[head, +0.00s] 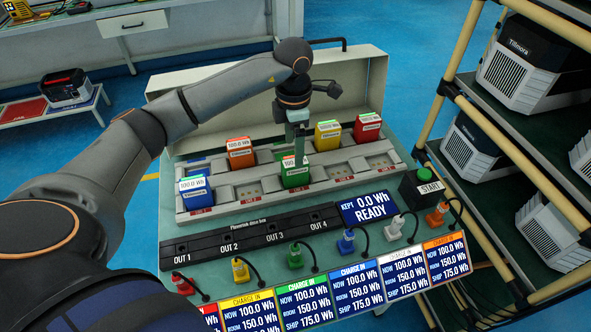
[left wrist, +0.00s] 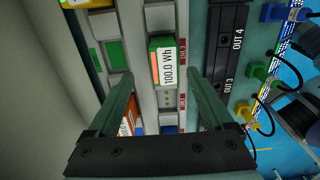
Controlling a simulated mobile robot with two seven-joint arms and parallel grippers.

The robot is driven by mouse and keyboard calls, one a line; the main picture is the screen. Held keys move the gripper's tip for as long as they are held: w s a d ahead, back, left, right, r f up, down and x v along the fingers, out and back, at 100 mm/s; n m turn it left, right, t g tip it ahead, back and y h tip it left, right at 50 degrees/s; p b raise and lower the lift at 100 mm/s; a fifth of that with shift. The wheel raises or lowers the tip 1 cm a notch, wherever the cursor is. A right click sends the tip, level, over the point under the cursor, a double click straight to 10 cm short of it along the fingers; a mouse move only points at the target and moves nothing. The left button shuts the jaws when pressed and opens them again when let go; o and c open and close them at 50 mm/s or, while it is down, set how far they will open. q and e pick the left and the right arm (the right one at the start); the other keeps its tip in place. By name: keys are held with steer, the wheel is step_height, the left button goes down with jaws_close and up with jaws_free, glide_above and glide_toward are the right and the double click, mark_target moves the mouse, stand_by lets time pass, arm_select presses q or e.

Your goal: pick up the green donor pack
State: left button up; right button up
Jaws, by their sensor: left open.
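The green donor pack (head: 296,175), labelled 100.0 Wh, stands upright in the front row of the grey slotted rack (head: 336,177). In the left wrist view the green pack (left wrist: 162,62) shows ahead of the jaws, lined up with the gap between them. My left gripper (head: 300,150) is open and points down just above the pack, covering part of its label. In the left wrist view its two fingers (left wrist: 163,82) are spread, with nothing clamped between them. I cannot tell whether the fingertips reach down beside the pack. My right gripper is not in view.
Blue (head: 195,190), orange (head: 240,152), yellow (head: 327,135) and red (head: 367,127) packs stand in the same rack. In front are a black OUT strip (head: 250,231), a READY display (head: 369,207), coloured plugs with cables and a START button (head: 425,187). A shelf frame (head: 450,80) stands right.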

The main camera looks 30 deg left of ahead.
mark_target(295, 172)
arm_select(q)
steer(key=f, duration=0.5)
steer(key=shift+s+d+f+p, duration=0.2)
steer(key=shift+d+f+p, duration=0.1)
steer(key=shift+p, duration=0.1)
steer(key=shift+c, duration=0.2)
jaws_close()
steer(key=shift+r, duration=0.15)
stand_by(0.7)
